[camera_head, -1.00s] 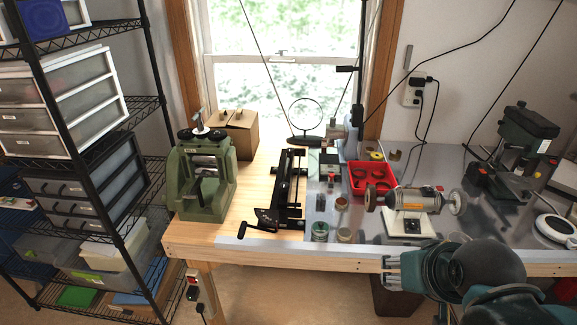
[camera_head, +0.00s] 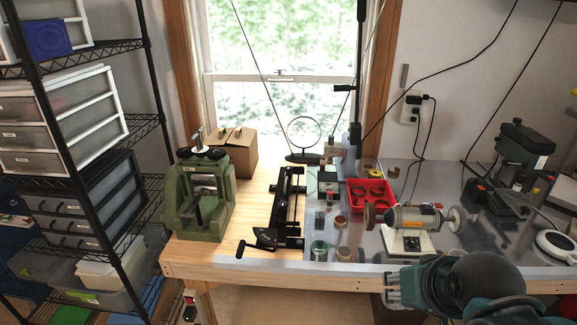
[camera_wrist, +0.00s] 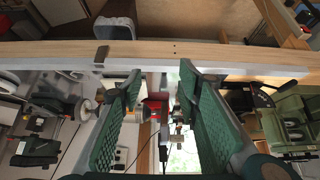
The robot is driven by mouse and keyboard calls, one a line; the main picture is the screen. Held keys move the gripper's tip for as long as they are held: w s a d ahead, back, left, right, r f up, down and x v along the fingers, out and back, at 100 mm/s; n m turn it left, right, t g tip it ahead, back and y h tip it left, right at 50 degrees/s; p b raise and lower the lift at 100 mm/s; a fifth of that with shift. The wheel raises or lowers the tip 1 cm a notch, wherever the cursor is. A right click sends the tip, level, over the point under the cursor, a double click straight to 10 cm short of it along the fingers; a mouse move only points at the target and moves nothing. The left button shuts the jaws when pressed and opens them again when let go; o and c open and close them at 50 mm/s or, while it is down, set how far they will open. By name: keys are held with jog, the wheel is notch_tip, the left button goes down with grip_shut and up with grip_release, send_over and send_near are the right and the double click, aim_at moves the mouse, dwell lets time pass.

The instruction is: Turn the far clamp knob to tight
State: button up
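A long black rail-like device (camera_head: 289,205) lies on the bench, with a crank handle at its near left end. Small dark parts show along its far end. I cannot tell which one is the far clamp knob or how it is turned. My gripper (camera_head: 392,284) is off the bench's front edge, right of and well apart from this device. In the wrist view my gripper (camera_wrist: 158,82) has its two green fingers wide apart with nothing held between them. The black device also shows at the right of the wrist view (camera_wrist: 250,98).
A green rolling mill (camera_head: 200,195) stands left of the black device. A wire shelf (camera_head: 148,120) stands far left. Bare wood (camera_head: 245,215) lies between mill and device.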

jog(key=w+a+r+n+g+p, duration=0.1)
jog(key=w+a+r+p, duration=0.25)
jog(key=w+r, duration=0.4)
jog(key=w+a+r+n+g+p, duration=0.1)
jog(key=w+a+r+n+p, duration=0.2)
jog(key=w, duration=0.8)
jog(key=w+a+r+g+p, duration=0.1)
jog(key=w+a+r+p, duration=0.25)
jog(key=w+r, duration=0.4)
jog(key=n+g+p, duration=0.4)
jog(key=n+p, duration=0.1)
jog(key=p, duration=0.5)
send_over(289, 167)
notch_tip(289, 167, down, 10)
jog(key=shift+f, duration=0.1)
jog(key=shift+f, duration=0.1)
jog(key=shift+f, duration=3.8)
